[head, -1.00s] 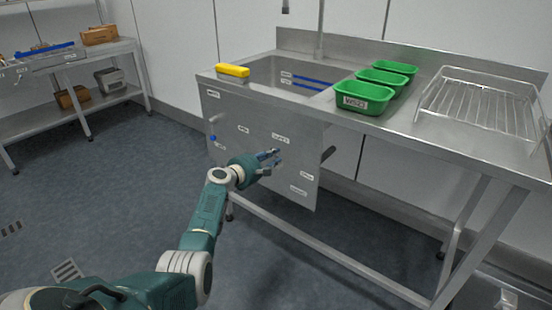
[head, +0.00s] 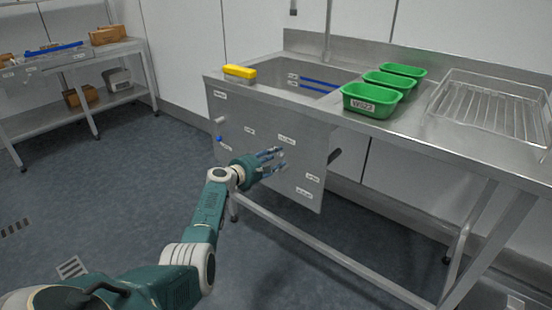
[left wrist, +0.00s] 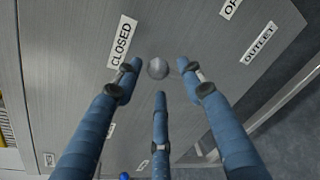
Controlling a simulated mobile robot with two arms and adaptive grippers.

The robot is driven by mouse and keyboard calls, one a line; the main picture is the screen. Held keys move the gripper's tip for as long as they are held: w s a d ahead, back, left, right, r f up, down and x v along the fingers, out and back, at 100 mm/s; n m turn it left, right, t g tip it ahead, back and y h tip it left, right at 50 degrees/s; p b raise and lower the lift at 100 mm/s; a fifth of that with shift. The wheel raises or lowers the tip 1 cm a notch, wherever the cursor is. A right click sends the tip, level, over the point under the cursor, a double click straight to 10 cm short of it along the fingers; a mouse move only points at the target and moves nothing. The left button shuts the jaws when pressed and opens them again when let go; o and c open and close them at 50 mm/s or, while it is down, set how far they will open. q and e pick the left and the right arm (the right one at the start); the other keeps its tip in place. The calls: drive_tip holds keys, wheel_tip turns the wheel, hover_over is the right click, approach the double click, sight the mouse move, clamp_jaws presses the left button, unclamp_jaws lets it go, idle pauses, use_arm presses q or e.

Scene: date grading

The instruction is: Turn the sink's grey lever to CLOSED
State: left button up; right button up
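The sink's front panel (head: 240,112) carries small white labels. In the left wrist view a rounded grey knob (left wrist: 158,68) stands out from the panel, beside the CLOSED label (left wrist: 122,41); it looks like a lever end seen end-on, and its turn cannot be told. A partly cut-off label starting "OP" (left wrist: 230,8) is at the upper right. My left gripper (head: 278,160) is in front of the panel. Its three fingers (left wrist: 165,80) are spread open around the knob's place in the picture; contact is not clear. In the head view the hand hides the knob. My right gripper is not in view.
A pale grey handle (head: 220,120) and a blue knob (head: 219,138) are at the panel's left. A dark cylinder (head: 335,156) projects near its right edge. Green bins (head: 372,99), a yellow block (head: 239,72) and a wire rack (head: 490,105) stand on the counter.

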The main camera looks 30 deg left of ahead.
use_arm(q)
drive_tip(key=shift+d+r, duration=0.15)
drive_tip(key=v, duration=1.2)
drive_tip(key=shift+w, duration=0.1)
idle(0.3)
